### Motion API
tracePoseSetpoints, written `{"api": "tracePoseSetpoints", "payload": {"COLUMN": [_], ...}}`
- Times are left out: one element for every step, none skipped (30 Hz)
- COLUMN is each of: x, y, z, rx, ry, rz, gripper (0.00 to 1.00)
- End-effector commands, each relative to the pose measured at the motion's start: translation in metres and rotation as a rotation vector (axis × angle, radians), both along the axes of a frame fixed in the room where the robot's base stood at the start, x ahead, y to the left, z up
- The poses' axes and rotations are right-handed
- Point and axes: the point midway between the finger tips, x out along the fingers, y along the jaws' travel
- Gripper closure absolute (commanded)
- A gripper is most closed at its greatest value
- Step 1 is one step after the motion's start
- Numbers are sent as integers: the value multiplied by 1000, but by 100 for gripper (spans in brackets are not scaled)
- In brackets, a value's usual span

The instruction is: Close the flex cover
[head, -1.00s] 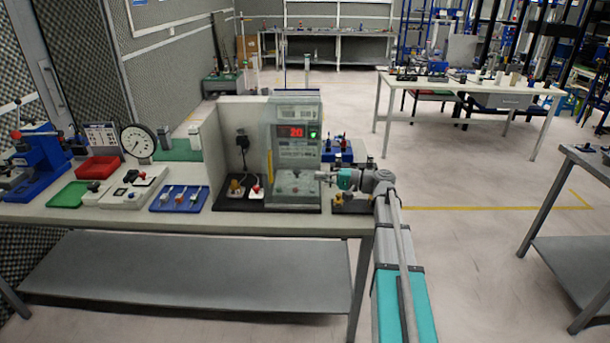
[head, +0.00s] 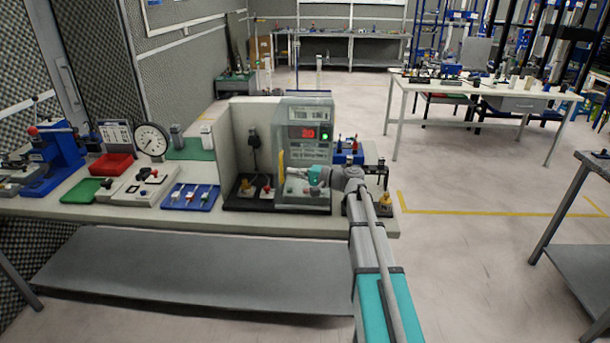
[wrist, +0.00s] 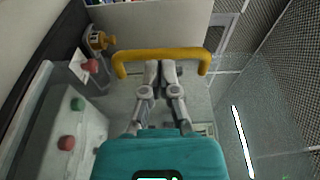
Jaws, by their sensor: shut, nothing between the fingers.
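In the wrist view the handle (wrist: 160,55) is a bar across the upper middle, and a clear panel (wrist: 245,105) with a bright streak lies to the right. My gripper (wrist: 160,66) is shut and empty, with its fingertips close against the bar's near side; I cannot tell whether they touch. In the head view my gripper (head: 301,173) is in front of the unit. How far the cover stands open is unclear.
A pale partition (head: 222,140) stands left of the unit. A blue tray (head: 190,197) lies farther left. Floor is open right of the bench.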

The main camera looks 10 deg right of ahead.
Motion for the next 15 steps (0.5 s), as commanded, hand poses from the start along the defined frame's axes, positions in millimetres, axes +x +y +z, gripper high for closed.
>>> {"api": "tracePoseSetpoints", "payload": {"x": [3, 3, 4, 5, 5, 5, 6, 6, 6, 6, 6, 6, 6, 6, 6], "y": [4, 6, 8, 9, 10, 10, 11, 11, 11, 11, 11, 11, 11, 11, 11], "z": [0, 0, 0, 0, 0, 0, 0, 0, 0, 0, 0, 0, 0, 0, 0], "rx": [0, 0, 0, 0, 0, 0, 0, 0, 0, 0, 0, 0, 0, 0, 0], "ry": [0, 0, 0, 0, 0, 0, 0, 0, 0, 0, 0, 0, 0, 0, 0], "rz": [1, 1, 2, 2, 2, 2, 1, 1, 1, 1, 1, 1, 1, 1, 1], "gripper": [100, 100, 100, 100, 100, 100, 100, 100, 100, 100, 100, 100, 100, 100, 100]}}
